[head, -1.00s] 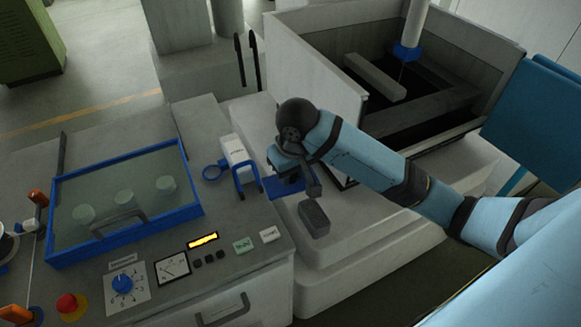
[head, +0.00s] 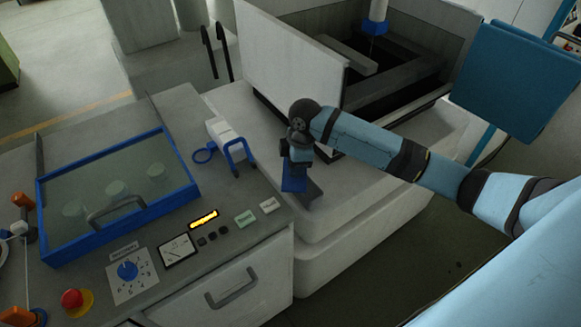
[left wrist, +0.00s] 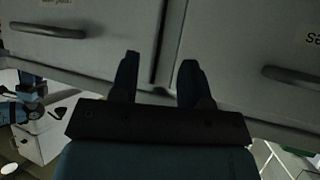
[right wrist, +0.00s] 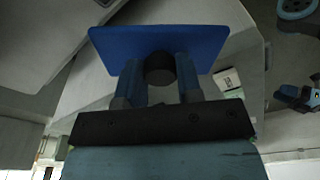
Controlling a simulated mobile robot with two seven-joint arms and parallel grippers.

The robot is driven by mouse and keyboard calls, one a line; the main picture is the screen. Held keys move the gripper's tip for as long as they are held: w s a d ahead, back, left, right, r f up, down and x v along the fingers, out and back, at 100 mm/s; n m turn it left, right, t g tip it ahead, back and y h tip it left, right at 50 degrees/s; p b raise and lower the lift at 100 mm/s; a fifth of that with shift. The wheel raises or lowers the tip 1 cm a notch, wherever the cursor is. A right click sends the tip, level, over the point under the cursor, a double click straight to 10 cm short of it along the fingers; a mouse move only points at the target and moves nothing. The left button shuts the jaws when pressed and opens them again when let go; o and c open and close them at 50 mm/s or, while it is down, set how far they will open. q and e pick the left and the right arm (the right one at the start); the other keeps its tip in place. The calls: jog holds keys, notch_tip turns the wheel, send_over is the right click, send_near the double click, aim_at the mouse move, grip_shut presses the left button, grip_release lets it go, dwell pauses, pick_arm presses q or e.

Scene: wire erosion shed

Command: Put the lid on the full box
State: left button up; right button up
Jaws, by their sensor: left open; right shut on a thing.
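A flat blue lid (right wrist: 205,40) with a round black knob (right wrist: 160,69) is in the right wrist view. My right gripper (right wrist: 160,82) is shut on that knob. In the head view the lid (head: 293,185) hangs below my right gripper (head: 298,160), over the pale machine ledge. A small dark grey block-like thing (head: 314,194) is beside and partly behind the lid. I cannot tell whether it is the full box, or whether the lid touches it. My left gripper (left wrist: 159,66) is open and empty, facing drawer fronts in the left wrist view; the head view does not show it.
A blue-framed glass-topped case (head: 115,190) with a handle and pale cylinders lies on the bench at left. A white device with a blue bracket (head: 240,155) stands close left of the lid. A machine tank wall (head: 290,55) rises behind. The front ledge is clear.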

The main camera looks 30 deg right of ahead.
jog(key=w+d+f+n+b, duration=0.1)
jog(key=d+f+n+b, duration=0.2)
jog(key=f, duration=0.3)
jog(key=w+d+f+n+g+b, duration=0.1)
jog(key=w+d+f+n+b, duration=0.1)
jog(key=d+f+n+b, duration=0.1)
jog(key=shift+w+d+f+n, duration=0.25)
jog(key=shift+f+n, duration=0.55)
jog(key=shift+f, duration=0.55)
jog(key=shift+p, duration=0.3)
jog(key=shift+f, duration=0.6)
jog(key=o, duration=1)
